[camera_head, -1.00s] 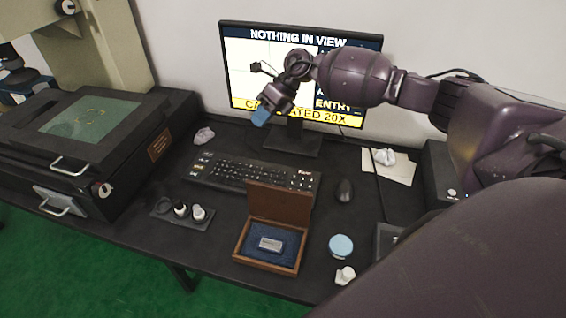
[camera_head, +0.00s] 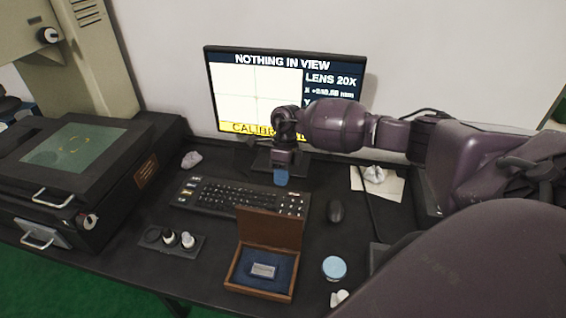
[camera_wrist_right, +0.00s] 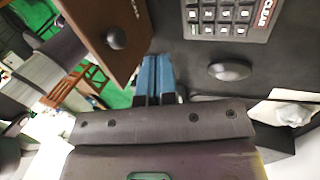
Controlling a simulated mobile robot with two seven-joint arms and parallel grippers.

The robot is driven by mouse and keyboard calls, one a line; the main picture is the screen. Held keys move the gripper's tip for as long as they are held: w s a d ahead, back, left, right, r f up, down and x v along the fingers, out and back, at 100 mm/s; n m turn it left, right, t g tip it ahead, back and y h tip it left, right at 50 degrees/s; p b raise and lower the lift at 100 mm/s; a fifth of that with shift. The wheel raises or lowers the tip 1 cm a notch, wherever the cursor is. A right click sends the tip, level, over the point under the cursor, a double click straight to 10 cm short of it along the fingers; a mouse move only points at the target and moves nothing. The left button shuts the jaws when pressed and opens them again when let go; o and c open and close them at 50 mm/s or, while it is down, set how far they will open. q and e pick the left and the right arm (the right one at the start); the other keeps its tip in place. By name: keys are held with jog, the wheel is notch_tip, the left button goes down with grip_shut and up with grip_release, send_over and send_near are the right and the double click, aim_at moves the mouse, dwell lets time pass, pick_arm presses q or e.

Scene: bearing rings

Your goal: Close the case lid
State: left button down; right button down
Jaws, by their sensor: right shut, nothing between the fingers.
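The wooden case (camera_head: 233,283) stands open on the desk, with a metal block (camera_head: 263,270) on its blue lining. Its brown lid (camera_head: 270,228) stands up at the back edge. In the right wrist view the brown lid (camera_wrist_right: 85,15) shows at upper left, with a dark round knob on it. My right gripper (camera_head: 281,178) is beyond the lid, above the keyboard's back side. Its blue fingers (camera_wrist_right: 157,78) are together and empty, pointing down, and look close beside the lid; I cannot tell the gap. My left gripper is not in view.
A blue round tin (camera_head: 334,268) is right of the case. A small dark tray (camera_head: 155,240) is at left. The monitor (camera_head: 232,95) stands behind my gripper.

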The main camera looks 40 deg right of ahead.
aim_at(271, 225)
jog(key=s+a+f, duration=0.1)
jog(key=s+a+p, duration=0.1)
jog(key=s+a+f, duration=0.1)
jog(key=a, duration=0.1)
jog(key=shift+f+p, duration=0.35)
jog(key=shift+s+r, duration=0.1)
dwell(0.3)
